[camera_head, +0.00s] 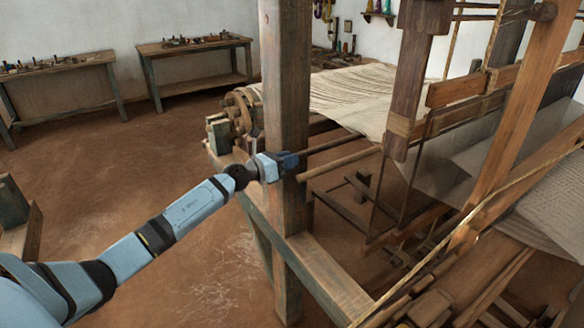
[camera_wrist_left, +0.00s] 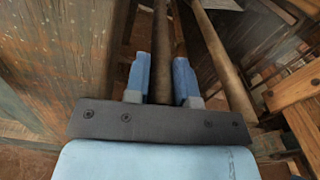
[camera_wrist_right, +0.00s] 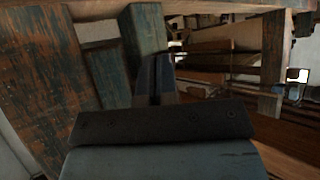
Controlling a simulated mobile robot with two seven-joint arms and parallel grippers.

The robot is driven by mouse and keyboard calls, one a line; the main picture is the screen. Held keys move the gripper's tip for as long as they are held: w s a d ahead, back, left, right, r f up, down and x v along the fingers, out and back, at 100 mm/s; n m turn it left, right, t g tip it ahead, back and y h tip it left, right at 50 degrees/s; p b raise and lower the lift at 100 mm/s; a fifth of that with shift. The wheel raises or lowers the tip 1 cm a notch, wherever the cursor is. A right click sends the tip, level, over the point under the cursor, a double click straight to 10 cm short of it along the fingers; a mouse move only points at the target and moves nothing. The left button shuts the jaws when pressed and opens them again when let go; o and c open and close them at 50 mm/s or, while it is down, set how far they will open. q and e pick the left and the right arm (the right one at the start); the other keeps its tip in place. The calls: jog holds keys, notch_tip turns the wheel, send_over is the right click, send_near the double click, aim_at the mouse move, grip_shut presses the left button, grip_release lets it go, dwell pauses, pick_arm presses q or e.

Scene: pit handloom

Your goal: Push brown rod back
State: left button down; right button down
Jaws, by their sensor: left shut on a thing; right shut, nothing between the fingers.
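A dark brown rod (camera_wrist_left: 162,40) runs between the two blue fingers of my left gripper (camera_wrist_left: 160,75), which is shut on it. In the head view my left gripper (camera_head: 290,160) is at the tall wooden post, and a dark rod (camera_head: 332,144) extends from it to the right, towards the loom. A second, lighter brown rod (camera_wrist_left: 222,58) runs beside the held one, outside the fingers; it also shows in the head view (camera_head: 342,163). My right gripper (camera_wrist_right: 155,80) is shut and empty in the right wrist view, in front of a greenish wooden post. It is outside the head view.
The wooden post (camera_head: 286,80) stands close to my left gripper. The loom frame (camera_head: 405,85) and stretched cloth (camera_head: 350,92) fill the right. A toothed wooden wheel (camera_head: 243,112) is behind the post. Open floor (camera_head: 150,150) lies to the left, with tool benches (camera_head: 195,45) behind.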

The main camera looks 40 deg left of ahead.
pick_arm(q)
jog(key=shift+w+a+r, duration=0.15)
jog(key=shift+w+a, duration=0.05)
jog(key=shift+a, duration=0.45)
jog(key=c, duration=1)
grip_release()
jog(key=shift+a, duration=0.1)
jog(key=shift+o, duration=0.2)
pick_arm(e)
jog(key=shift+w+f, duration=0.1)
jog(key=shift+f, duration=0.15)
